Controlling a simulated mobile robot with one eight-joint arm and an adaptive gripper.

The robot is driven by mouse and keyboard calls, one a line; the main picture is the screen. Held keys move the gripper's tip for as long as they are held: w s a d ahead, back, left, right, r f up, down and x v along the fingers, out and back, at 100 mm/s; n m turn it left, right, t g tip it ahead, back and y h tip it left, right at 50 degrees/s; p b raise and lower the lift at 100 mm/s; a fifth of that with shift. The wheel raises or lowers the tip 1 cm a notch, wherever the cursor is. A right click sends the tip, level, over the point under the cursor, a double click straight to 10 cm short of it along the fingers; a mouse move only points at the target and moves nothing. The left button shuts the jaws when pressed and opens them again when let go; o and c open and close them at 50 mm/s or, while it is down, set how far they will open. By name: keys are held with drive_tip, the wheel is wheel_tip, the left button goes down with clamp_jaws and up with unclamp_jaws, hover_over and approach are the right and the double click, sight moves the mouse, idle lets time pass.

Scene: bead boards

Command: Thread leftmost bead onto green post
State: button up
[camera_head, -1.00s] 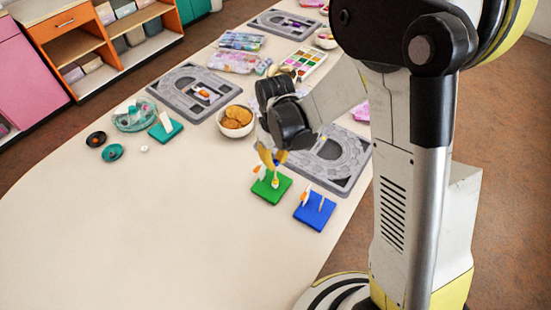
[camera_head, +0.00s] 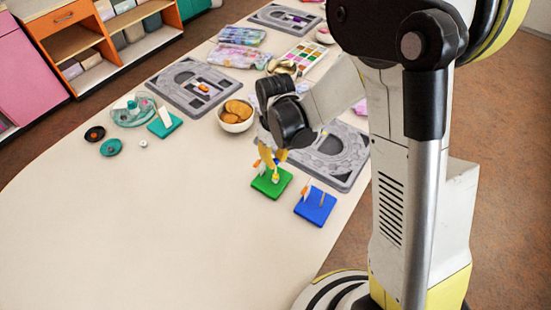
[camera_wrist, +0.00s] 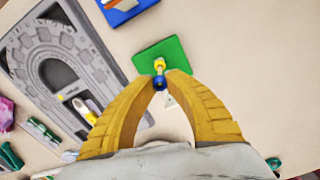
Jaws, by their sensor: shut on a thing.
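The green board (camera_head: 265,189) lies on the table below my gripper (camera_head: 273,174). The green board (camera_wrist: 174,50) also shows in the wrist view, just beyond my fingertips (camera_wrist: 160,80). My yellow fingers are shut on a small blue bead (camera_wrist: 159,84). A small yellow piece (camera_wrist: 159,65) stands just past the bead, over the board; I cannot tell whether the bead touches it or is around a post. In the head view my fingers hide much of this spot.
The blue board (camera_head: 316,211) with a post and small flag lies close on the right. A grey tray (camera_head: 340,163) is behind it. A bowl of cookies (camera_head: 236,126), a teal board (camera_head: 171,128) and dark and teal discs (camera_head: 111,147) lie left. The front table is clear.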

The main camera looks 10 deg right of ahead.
drive_tip(key=shift+f+b, duration=0.55)
drive_tip(key=shift+f, duration=0.05)
idle(0.5)
drive_tip(key=shift+f+b, duration=0.8)
drive_tip(key=shift+f, duration=0.05)
drive_tip(key=o, duration=0.8)
drive_tip(key=shift+r, duration=0.1)
wheel_tip(320, 180, up, 12)
